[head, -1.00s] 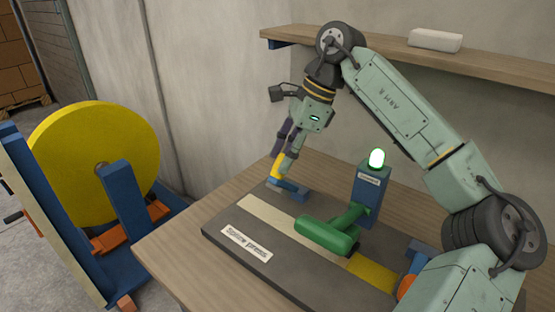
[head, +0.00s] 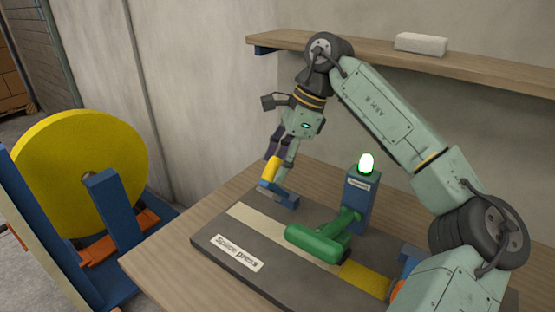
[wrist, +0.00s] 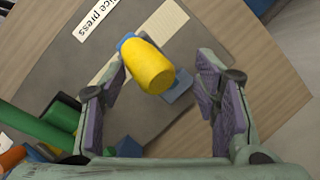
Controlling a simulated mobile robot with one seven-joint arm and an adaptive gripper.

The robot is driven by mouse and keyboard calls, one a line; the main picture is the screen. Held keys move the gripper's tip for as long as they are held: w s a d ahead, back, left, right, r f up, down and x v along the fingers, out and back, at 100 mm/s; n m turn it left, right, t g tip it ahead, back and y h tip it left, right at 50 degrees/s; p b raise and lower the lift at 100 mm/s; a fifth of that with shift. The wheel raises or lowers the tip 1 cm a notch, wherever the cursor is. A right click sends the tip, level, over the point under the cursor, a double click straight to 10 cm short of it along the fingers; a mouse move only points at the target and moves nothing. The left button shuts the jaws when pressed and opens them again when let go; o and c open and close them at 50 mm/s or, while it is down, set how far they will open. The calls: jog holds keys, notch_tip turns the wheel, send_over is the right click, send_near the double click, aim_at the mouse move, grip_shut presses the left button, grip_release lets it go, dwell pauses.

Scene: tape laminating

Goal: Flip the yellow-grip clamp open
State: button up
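The clamp's yellow grip (head: 272,169) stands up at the far left corner of the dark splice press base (head: 215,235). Its blue clamp part (head: 284,199) lies below it on the base. In the wrist view the yellow grip (wrist: 150,68) points up toward the camera, with blue clamp parts (wrist: 178,88) beneath it. My gripper (head: 284,160) is right at the grip. In the wrist view my gripper (wrist: 163,70) has its purple-padded fingers wide apart, one on each side of the grip. Gaps show there, and I cannot tell whether either finger touches it.
A green roller (head: 318,243) lies across the pale strip, beside a blue post (head: 360,200) with a lit green lamp (head: 366,163). A second blue clamp (head: 410,260) is at the right end. A large yellow reel (head: 80,185) stands left of the table.

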jog(key=shift+a+r, duration=0.1)
jog(key=shift+a, duration=0.05)
jog(key=shift+r, duration=0.15)
jog(key=s+v, duration=0.1)
jog(key=v, duration=1)
jog(key=shift+w+d+r, duration=0.2)
jog(key=shift+w+d, duration=0.1)
jog(key=shift+w, duration=0.15)
